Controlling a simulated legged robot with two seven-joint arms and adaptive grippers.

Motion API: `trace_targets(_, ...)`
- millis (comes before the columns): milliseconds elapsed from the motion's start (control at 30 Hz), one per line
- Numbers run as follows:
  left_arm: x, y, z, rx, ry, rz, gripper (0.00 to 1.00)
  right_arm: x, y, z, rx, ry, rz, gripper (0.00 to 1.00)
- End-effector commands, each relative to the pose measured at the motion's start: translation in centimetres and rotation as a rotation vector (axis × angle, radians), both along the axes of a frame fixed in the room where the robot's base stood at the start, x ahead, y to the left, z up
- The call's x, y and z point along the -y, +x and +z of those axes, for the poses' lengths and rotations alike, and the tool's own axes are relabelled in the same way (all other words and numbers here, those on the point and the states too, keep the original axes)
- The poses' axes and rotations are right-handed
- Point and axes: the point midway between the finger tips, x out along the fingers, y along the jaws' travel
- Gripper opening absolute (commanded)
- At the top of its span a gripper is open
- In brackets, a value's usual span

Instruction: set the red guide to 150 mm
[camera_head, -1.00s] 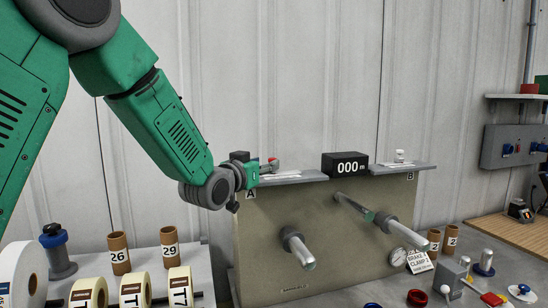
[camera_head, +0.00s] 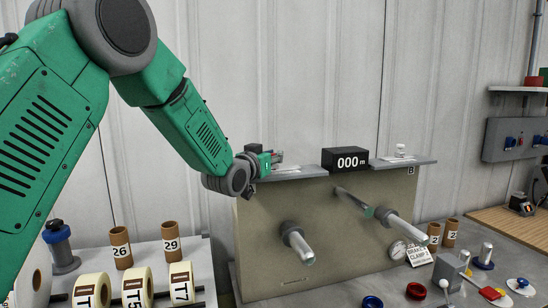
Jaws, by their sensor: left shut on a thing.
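My left gripper (camera_head: 278,158) is at the left shelf (camera_head: 305,173) on top of the beige machine panel, above the A side. It is shut on the small red guide there, which its fingers mostly hide. A pale scale strip (camera_head: 288,168) lies on that shelf beside the fingers; its marks are too small to read. On the right shelf (camera_head: 425,160), by the B label, stands a small white-topped guide (camera_head: 400,150). The black display (camera_head: 345,160) between the shelves reads 000 m. My right gripper is not in view.
Two metal spindles (camera_head: 297,243) (camera_head: 402,231) stick out from the panel (camera_head: 340,215). Labelled rolls (camera_head: 137,290) and brown cores (camera_head: 170,242) stand at lower left. A gauge (camera_head: 397,250), a tag and small fittings are at lower right.

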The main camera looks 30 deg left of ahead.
Motion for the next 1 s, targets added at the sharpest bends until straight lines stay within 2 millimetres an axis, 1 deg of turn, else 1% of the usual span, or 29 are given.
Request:
trace_targets(67,0.4,0.1,-0.1,-0.001,0.001,-0.009,0.00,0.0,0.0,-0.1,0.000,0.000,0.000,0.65)
trace_targets(133,0.8,0.6,-0.1,0.001,0.002,-0.010,0.00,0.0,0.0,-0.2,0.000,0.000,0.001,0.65)
trace_targets(333,2.7,2.9,-0.2,0.001,0.001,-0.009,0.00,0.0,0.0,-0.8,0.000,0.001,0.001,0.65)
trace_targets(600,2.9,3.0,0.0,0.001,0.001,-0.007,0.00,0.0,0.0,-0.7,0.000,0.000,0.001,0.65)
trace_targets(633,2.9,3.0,0.0,0.001,0.001,-0.008,0.26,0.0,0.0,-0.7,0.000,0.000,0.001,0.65)
trace_targets(667,2.9,3.0,0.0,0.001,0.001,-0.008,0.37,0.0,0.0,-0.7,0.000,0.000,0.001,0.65)
trace_targets(700,2.8,3.0,0.0,0.001,0.000,-0.007,0.40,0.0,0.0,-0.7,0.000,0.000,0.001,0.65)
trace_targets(1000,2.6,3.0,-0.2,-0.002,-0.002,-0.006,0.40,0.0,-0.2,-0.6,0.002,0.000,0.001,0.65)
